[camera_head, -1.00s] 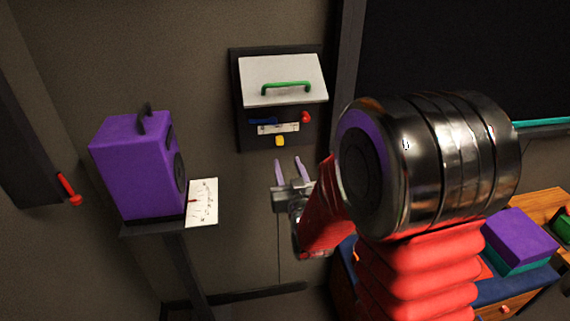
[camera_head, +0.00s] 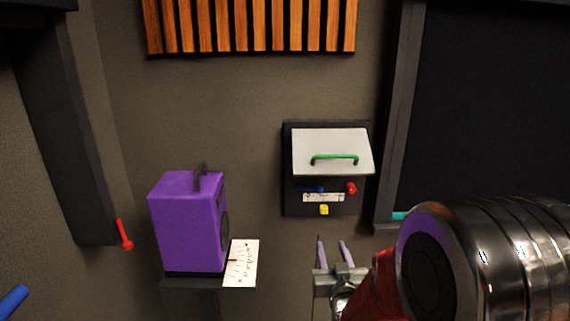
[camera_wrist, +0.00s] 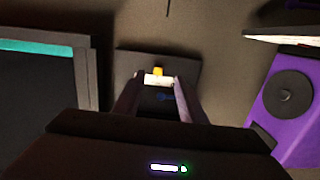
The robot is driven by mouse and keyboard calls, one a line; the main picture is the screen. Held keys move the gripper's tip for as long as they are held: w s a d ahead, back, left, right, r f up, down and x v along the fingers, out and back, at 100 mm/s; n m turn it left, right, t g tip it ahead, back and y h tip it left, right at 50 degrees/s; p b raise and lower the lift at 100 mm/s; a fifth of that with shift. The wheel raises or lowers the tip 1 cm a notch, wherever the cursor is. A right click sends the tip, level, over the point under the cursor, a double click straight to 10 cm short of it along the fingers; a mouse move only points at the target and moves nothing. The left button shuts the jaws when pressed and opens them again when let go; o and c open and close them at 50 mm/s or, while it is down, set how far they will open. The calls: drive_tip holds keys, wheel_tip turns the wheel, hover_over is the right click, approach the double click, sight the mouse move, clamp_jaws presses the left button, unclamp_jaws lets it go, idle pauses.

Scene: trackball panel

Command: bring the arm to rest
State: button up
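My gripper (camera_head: 333,247) is open and empty, its two purple-grey fingers apart. In the head view it hangs in front of the wall, just below a dark panel (camera_head: 288,170). The panel has a white flap (camera_head: 320,142) with a green handle (camera_head: 334,158), a red knob (camera_head: 351,188), a blue part (camera_head: 311,189), a white scale strip and a yellow button (camera_head: 324,210). In the wrist view the panel appears upside down beyond the fingers (camera_wrist: 157,84), with the yellow button (camera_wrist: 158,72) between them. Part of the panel is hidden by the fingers and gripper body.
A purple box (camera_head: 186,232) with a handle stands on a small shelf at left, beside a white chart card (camera_head: 242,264). A red lever (camera_head: 124,235) is on the left wall. Wooden slats (camera_head: 250,25) hang above. A dark framed area (camera_head: 480,110) fills the right.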

drive_tip(key=s+f+g, duration=0.4)
drive_tip(key=f+g, duration=0.1)
drive_tip(key=f, duration=0.5)
drive_tip(key=s+f+g, duration=0.1)
drive_tip(key=s+g, duration=0.4)
drive_tip(key=s, duration=0.2)
drive_tip(key=s+r+g, duration=0.1)
drive_tip(key=s+r, duration=1.6)
drive_tip(key=s, duration=0.2)
drive_tip(key=shift+s+r+g+y, duration=0.2)
drive_tip(key=shift+s+g+y, duration=0.05)
drive_tip(key=shift+g+y, duration=0.05)
